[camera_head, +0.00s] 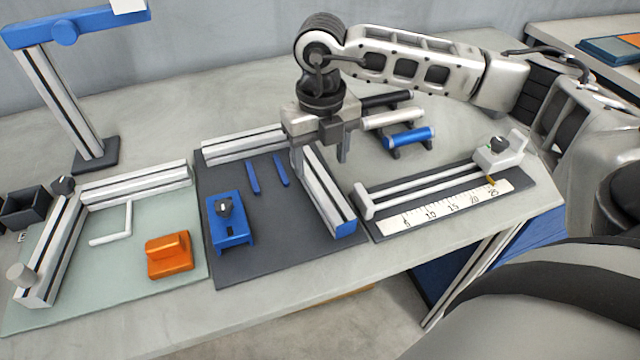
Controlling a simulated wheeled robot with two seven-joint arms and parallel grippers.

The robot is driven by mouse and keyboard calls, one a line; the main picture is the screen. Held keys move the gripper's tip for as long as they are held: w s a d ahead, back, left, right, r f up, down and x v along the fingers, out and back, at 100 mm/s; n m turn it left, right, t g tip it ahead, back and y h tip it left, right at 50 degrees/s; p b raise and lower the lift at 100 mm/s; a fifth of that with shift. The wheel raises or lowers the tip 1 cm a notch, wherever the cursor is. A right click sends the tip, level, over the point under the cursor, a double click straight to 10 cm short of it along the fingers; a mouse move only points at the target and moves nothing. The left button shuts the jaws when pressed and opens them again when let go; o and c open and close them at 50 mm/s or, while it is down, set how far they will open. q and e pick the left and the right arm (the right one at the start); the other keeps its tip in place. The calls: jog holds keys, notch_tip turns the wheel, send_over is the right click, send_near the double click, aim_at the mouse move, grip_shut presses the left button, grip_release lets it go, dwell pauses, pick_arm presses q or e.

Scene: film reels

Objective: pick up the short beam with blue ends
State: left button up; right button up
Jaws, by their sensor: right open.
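A short pale beam with dark slots (325,190) lies along the right side of the dark mat (270,262). Its near end is blue; its far end is hidden behind my right gripper. I cannot tell whether a finger touches the beam. My left gripper is not in view.
Another slotted beam (238,147) lies at the mat's back edge. A blue fixture (230,222) and two thin blue bars stand on the mat. A ruler slide (445,205) is to the right, with rollers (410,138) behind it. An orange block (168,256) sits left.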

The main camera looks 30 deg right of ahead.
aim_at(320, 181)
jog(key=shift+a+f+p, duration=0.1)
jog(key=shift+f+p, duration=0.55)
jog(key=shift+f, duration=2.4)
jog(key=shift+r, duration=0.1)
jog(key=c, duration=1.3)
